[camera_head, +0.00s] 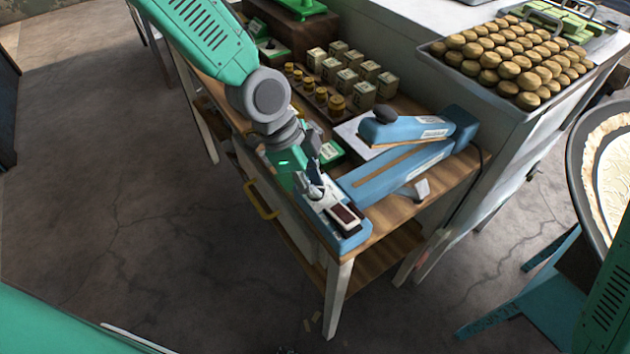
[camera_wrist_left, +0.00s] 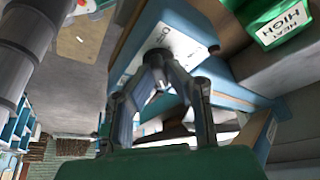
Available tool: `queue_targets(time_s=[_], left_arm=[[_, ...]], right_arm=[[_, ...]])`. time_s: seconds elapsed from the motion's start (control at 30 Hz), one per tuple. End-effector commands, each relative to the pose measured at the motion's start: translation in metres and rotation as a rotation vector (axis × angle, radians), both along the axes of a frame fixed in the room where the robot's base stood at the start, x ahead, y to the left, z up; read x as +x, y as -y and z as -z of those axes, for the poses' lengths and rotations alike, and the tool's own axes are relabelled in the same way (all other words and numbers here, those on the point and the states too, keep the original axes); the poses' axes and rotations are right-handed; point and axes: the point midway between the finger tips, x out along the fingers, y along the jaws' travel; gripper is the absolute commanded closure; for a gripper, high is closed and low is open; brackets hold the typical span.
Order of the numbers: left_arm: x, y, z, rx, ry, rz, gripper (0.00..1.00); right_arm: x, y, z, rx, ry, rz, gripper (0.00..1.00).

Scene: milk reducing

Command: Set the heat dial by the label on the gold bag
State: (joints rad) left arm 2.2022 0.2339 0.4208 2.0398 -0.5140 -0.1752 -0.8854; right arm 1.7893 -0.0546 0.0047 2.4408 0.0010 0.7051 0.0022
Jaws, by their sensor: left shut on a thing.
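A blue heat sealer (camera_head: 400,170) lies on the wooden table, with its lever arm raised. My left gripper (camera_head: 318,192) is at the near end of its body, beside a dark switch (camera_head: 345,215). In the left wrist view, my left gripper's (camera_wrist_left: 158,66) fingers come together on a small dark dial (camera_wrist_left: 158,56) over a white label plate (camera_wrist_left: 183,47). The dial's pointer and setting cannot be read. I cannot make out a gold bag. My right gripper is out of view.
Several small boxes (camera_head: 347,80) and gold-topped jars (camera_head: 337,104) stand behind my left arm. A tray of round brown cakes (camera_head: 480,75) sits on the white counter. A large round pan (camera_head: 590,165) is at the right edge. Floor is clear left of the table.

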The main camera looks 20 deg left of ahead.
Motion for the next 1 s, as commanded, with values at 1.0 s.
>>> queue_targets(time_s=[1.0], left_arm=[[-0.003, -0.036, -0.084, -0.002, 0.002, -0.004, 0.6]], right_arm=[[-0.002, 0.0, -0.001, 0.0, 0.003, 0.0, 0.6]])
